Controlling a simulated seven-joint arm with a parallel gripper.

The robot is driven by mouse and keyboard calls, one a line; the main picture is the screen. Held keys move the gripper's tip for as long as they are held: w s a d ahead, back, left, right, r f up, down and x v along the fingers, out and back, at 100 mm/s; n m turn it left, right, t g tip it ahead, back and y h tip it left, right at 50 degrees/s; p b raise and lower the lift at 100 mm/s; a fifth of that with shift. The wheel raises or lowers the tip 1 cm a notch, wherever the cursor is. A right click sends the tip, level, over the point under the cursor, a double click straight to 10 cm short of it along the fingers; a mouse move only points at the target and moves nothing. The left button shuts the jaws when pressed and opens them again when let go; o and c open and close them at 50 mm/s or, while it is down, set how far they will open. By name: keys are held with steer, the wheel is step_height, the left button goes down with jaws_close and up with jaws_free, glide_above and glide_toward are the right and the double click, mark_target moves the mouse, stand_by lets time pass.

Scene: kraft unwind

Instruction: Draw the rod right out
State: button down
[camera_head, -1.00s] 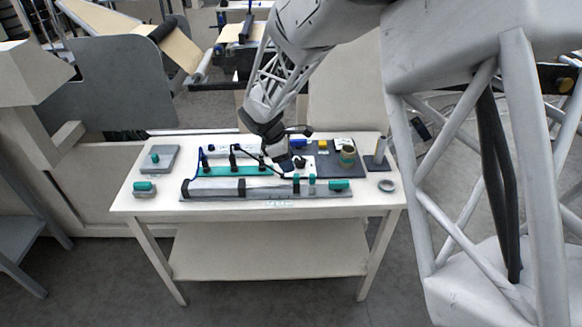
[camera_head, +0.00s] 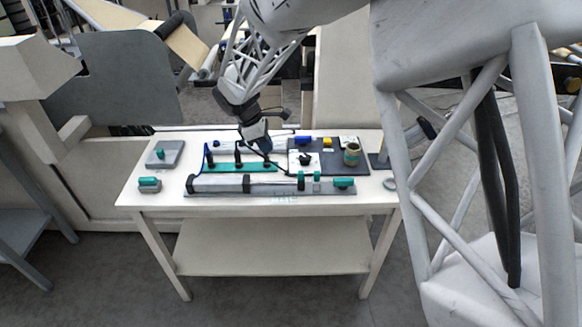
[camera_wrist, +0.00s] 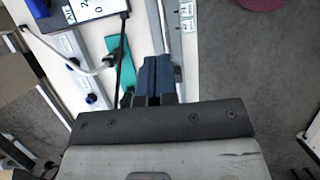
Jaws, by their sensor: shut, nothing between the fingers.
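A long silver cylinder unit (camera_head: 218,184) lies along the table's front edge in the head view, with a black band near its middle. My gripper (camera_head: 265,149) is behind the unit, above the teal strip's right end, and apart from the handle. In the wrist view its blue fingers (camera_wrist: 155,72) are together and hold nothing. A silver bar (camera_wrist: 170,40) runs beside them, partly hidden.
A teal strip (camera_head: 232,167) with black upright fittings and a dark cable lies behind the unit. A dark board (camera_head: 325,164) at right carries a jar (camera_head: 352,154) and small blocks. A grey plate (camera_head: 165,155) and a teal-topped block (camera_head: 149,185) stand at left.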

mark_target(302, 172)
steer(key=shift+a+r, duration=0.1)
steer(key=shift+a, duration=0.1)
stand_by(0.3)
steer(key=x, duration=1)
steer(key=shift+d, duration=2)
steer(key=shift+d, duration=1.55)
steer(key=shift+a, duration=0.15)
